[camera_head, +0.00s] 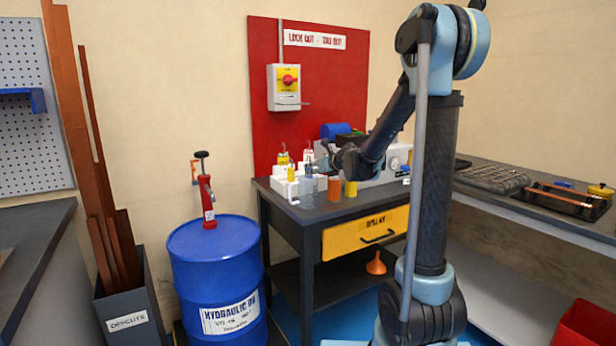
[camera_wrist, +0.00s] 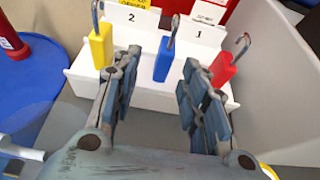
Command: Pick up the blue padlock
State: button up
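The blue padlock (camera_wrist: 163,62) stands upright, shackle up, at a white stepped holder (camera_wrist: 145,95) in the wrist view. A yellow padlock (camera_wrist: 101,46) is to its left and a red padlock (camera_wrist: 223,70) to its right. My gripper (camera_wrist: 162,66) is open, with its two fingers spread in front of the holder. The blue padlock shows in the gap between them, and I see no finger touching it. In the head view my gripper (camera_head: 325,160) is over the workbench by the holder (camera_head: 284,186); I cannot pick out the blue padlock there.
The black workbench (camera_head: 310,214) has a yellow drawer (camera_head: 364,233). Orange (camera_head: 335,188) and yellow (camera_head: 351,188) cylinders stand near its front edge. A red lockout board (camera_head: 262,90) rises behind. A blue drum (camera_head: 215,255) stands to the left. A grey curved wall (camera_wrist: 285,75) is right of the holder.

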aim_at(311, 169)
jog(key=shift+x, duration=4)
jog(key=shift+w+d+r, duration=0.1)
jog(key=shift+w+d, duration=0.05)
jog(key=shift+d, duration=0.1)
jog(key=shift+c, duration=0.6)
grip_shut()
